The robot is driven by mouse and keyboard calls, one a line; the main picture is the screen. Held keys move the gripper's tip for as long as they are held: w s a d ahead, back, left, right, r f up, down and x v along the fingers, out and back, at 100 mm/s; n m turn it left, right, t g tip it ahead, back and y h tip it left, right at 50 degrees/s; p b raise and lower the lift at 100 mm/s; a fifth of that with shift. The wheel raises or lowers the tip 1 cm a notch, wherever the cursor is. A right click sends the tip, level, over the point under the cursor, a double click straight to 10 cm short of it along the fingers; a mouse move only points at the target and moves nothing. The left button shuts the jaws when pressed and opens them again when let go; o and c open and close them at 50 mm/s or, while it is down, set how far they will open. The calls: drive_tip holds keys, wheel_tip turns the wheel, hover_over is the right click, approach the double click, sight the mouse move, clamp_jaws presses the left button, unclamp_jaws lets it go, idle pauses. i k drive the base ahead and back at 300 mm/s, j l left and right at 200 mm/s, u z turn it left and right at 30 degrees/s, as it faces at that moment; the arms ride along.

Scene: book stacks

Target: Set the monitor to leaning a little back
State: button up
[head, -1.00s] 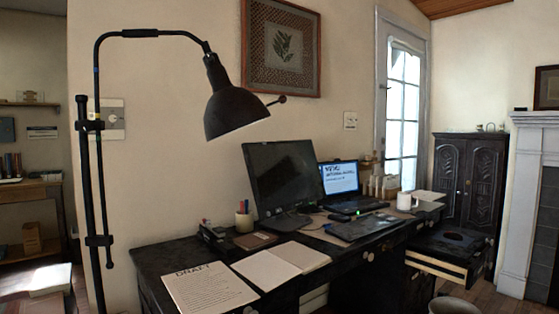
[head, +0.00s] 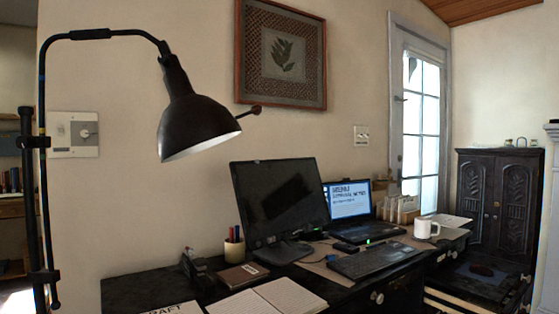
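The monitor (head: 280,202) is a black flat screen on a dark stand, at the middle of the black desk in the head view. Its screen is dark and faces right and toward me. The screen looks close to upright; I cannot tell its exact tilt. Its stand base (head: 284,252) rests on the desk. My gripper is not in view.
A black lamp (head: 196,124) on a tall pole rises at the left, in front of the desk. A laptop (head: 350,202), keyboard (head: 375,260), white mug (head: 425,228), pen cup (head: 234,248) and open notebook (head: 282,297) crowd the desk (head: 135,290). A drawer (head: 485,285) stands open at the right.

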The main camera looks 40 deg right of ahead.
sight(284, 199)
drive_tip(key=i+l, duration=0.1)
drive_tip(key=l, duration=0.5)
drive_tip(key=i+l+u, duration=0.1)
drive_tip(key=l, duration=0.5)
drive_tip(key=i+l, duration=0.1)
drive_tip(key=l, duration=0.55)
drive_tip(key=i+l+u, duration=0.1)
drive_tip(key=l, duration=0.5)
